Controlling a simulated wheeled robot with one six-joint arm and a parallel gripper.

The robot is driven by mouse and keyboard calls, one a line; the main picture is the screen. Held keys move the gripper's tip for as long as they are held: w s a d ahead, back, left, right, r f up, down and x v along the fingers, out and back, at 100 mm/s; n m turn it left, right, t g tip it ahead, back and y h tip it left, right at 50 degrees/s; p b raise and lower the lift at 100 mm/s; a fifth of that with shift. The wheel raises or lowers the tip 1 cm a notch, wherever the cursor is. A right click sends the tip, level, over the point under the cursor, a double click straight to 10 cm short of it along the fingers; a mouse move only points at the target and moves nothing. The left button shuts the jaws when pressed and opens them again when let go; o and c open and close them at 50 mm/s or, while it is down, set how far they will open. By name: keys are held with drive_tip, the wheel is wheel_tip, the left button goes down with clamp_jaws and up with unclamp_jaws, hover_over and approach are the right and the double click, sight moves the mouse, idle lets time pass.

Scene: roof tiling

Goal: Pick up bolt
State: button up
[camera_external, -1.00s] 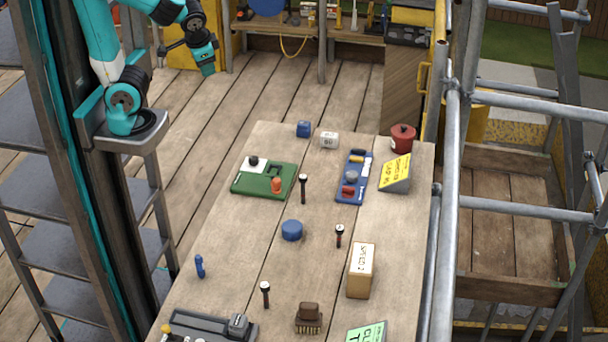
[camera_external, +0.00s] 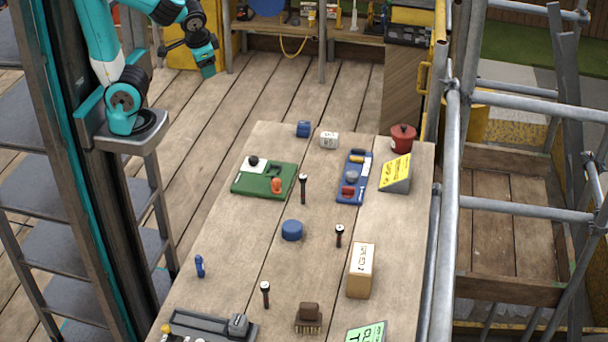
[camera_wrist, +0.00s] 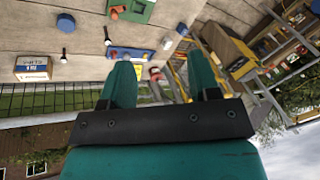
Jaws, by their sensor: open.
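Several dark bolts with pale heads stand upright on the wooden table (camera_external: 225,245). One bolt (camera_external: 303,190) stands beside the green tray, another bolt (camera_external: 339,236) right of the middle, and a third bolt (camera_external: 265,294) nearer the front. The frames do not tell which one is meant. My gripper (camera_external: 208,70) hangs beyond the table's far left corner, well away from every bolt. In the wrist view my gripper (camera_wrist: 162,68) has its two teal fingers apart with nothing held between them. Two bolts show there beyond the fingers, one bolt (camera_wrist: 107,37) and another bolt (camera_wrist: 64,54).
The table also holds a green tray (camera_external: 240,185), a blue tray (camera_external: 346,194), a blue round piece (camera_external: 292,231), a cardboard box (camera_external: 360,271), a brush (camera_external: 309,318) and a red pot (camera_external: 403,139). Scaffold poles (camera_external: 447,200) run along the right edge.

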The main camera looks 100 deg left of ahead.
drive_tip(key=t+h+b, duration=0.1)
drive_tip(key=t+b, duration=0.2)
drive_tip(key=b, duration=1.4)
hover_over(340, 228)
drive_tip(key=s+d, duration=0.4)
drive_tip(key=s, duration=0.1)
wheel_tip(340, 228, down, 26)
drive_tip(key=shift+n, duration=0.5)
drive_tip(key=p+x, duration=0.2)
drive_tip(key=x, duration=0.8)
drive_tip(key=shift+w+f, duration=0.25)
drive_tip(key=shift+f, duration=0.1)
drive_tip(key=p+x, duration=0.1)
drive_tip(key=x, duration=0.1)
drive_tip(key=w+p+x, duration=0.1)
drive_tip(key=x, duration=0.2)
drive_tip(key=shift+a, duration=0.1)
drive_tip(key=shift+w+a+f, duration=0.1)
drive_tip(key=shift+w+f, duration=0.1)
drive_tip(key=shift+f, duration=0.25)
drive_tip(key=c, duration=1)
